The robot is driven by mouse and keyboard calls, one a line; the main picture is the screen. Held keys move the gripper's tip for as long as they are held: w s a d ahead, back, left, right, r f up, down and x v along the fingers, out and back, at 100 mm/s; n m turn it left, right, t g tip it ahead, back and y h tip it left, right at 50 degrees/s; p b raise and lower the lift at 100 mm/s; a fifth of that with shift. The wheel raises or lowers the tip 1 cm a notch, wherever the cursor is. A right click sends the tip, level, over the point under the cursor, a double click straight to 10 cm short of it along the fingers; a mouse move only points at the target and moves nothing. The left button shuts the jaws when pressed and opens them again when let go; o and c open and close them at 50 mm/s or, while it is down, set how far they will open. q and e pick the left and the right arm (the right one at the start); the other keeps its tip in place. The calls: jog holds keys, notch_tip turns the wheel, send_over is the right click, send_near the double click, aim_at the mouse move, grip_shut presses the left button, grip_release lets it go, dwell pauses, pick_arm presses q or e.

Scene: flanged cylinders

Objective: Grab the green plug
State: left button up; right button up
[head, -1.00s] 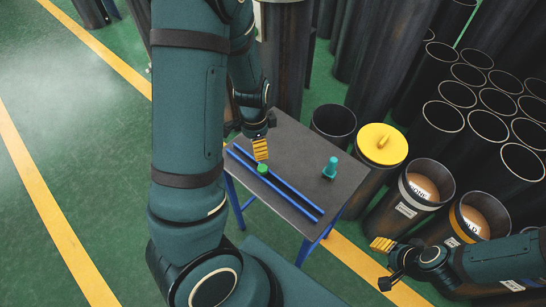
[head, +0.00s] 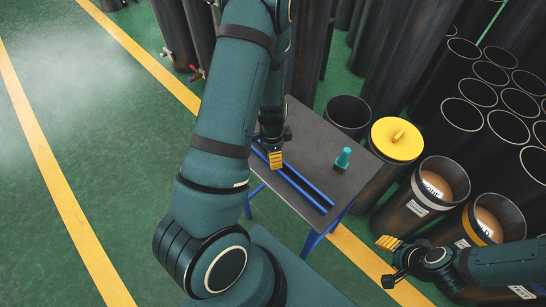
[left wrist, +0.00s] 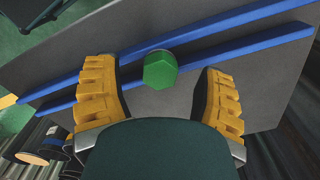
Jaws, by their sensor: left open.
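The green plug (left wrist: 160,70) has a hexagonal head and sits between two blue rails on the grey table. In the left wrist view it lies between the two yellow fingers of my left gripper, with a gap on each side. My left gripper (head: 275,160) is open and hides the plug in the head view. A teal, stepped plug-like piece (head: 342,160) stands upright on the table, right of the rails. My right gripper (head: 387,243) is at the lower right, away from the table; whether its fingers are apart is unclear.
The small table (head: 315,150) has blue legs and blue rails (head: 305,190). Right of it stand a dark open cylinder (head: 348,112), one with a yellow lid (head: 397,138), and labelled cylinders (head: 440,180). Many dark pipes fill the right side. The green floor at left is clear.

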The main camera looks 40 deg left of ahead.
pick_arm(q)
jog(key=shift+f, duration=0.75)
jog(key=shift+c, duration=0.2)
grip_shut()
jog(key=shift+r, duration=0.1)
notch_tip(320, 180, up, 10)
jog(key=shift+f+p, duration=0.1)
jog(key=shift+p, duration=0.9)
